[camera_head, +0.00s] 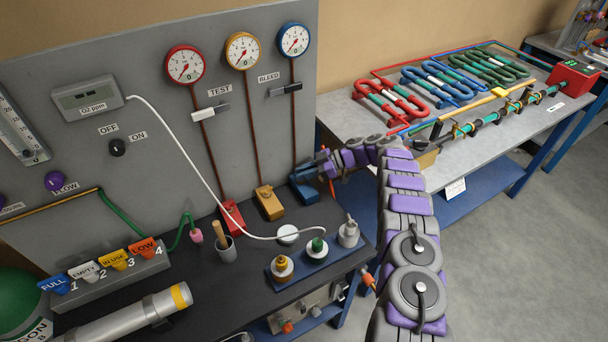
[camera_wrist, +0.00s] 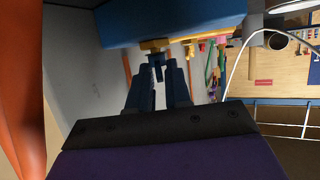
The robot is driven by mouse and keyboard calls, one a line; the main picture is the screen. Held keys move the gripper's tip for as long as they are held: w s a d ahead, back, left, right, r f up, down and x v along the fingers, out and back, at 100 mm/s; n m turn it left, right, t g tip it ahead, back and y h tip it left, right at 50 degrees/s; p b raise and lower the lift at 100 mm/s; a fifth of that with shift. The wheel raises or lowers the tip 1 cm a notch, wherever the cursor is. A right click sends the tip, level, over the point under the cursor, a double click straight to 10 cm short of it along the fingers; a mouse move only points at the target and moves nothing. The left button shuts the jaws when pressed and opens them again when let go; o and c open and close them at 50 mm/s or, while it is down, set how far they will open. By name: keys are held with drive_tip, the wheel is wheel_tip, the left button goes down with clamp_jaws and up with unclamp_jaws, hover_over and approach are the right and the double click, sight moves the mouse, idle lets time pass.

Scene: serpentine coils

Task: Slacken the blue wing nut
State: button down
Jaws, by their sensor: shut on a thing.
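The blue wing nut (camera_wrist: 157,62) shows in the wrist view, below a brass collar (camera_wrist: 153,44) on the blue block (camera_wrist: 175,18). My gripper (camera_wrist: 157,80) has its two dark blue fingers on either side of the nut's lower part and is shut on it. In the head view the blue block (camera_head: 304,188) stands at the foot of the blue gauge's pipe. My gripper (camera_head: 318,162) reaches it from the right, at the panel's right edge. The wing nut itself cannot be made out there.
A yellow block (camera_head: 269,203) and a red block (camera_head: 231,217) stand left of the blue one. A blue tray (camera_head: 315,270) with several capped fittings sits in front. The coil bench (camera_head: 470,150) is to the right. An orange shape (camera_wrist: 22,90) fills the wrist view's left edge.

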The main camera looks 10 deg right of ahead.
drive_tip(key=shift+b, duration=0.9)
idle(1.6)
drive_tip(key=c, duration=1.3)
unclamp_jaws()
